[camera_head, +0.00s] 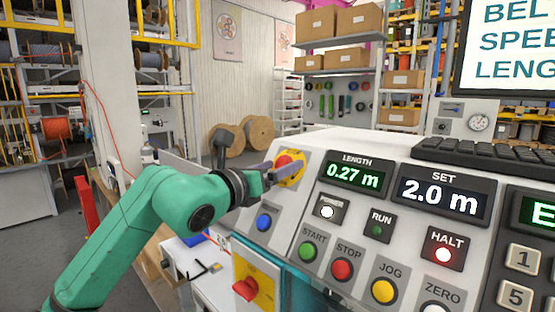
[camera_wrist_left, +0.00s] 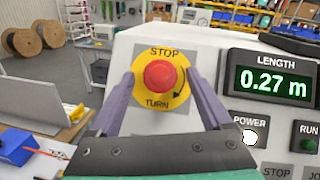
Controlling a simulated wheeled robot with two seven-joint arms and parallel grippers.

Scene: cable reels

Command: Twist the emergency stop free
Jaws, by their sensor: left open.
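The emergency stop is a red mushroom button (camera_wrist_left: 160,75) on a round yellow plate marked STOP and TURN, set in the grey-white control panel. It also shows in the head view (camera_head: 283,161), partly hidden by my gripper. My left gripper (camera_head: 282,170) reaches it from the left. In the left wrist view my left gripper (camera_wrist_left: 161,92) is open, with one purple finger on each side of the red button. Gaps show between the fingers and the button, so they look apart from it. My right gripper is in neither view.
The panel has a LENGTH display (camera_head: 355,175) reading 0.27 m, a SET display (camera_head: 440,196) reading 2.0 m and a lit red HALT lamp (camera_head: 443,254). A blue button (camera_head: 264,222) and a red rotary switch (camera_head: 246,289) sit below the stop. A keyboard (camera_head: 490,155) lies on top.

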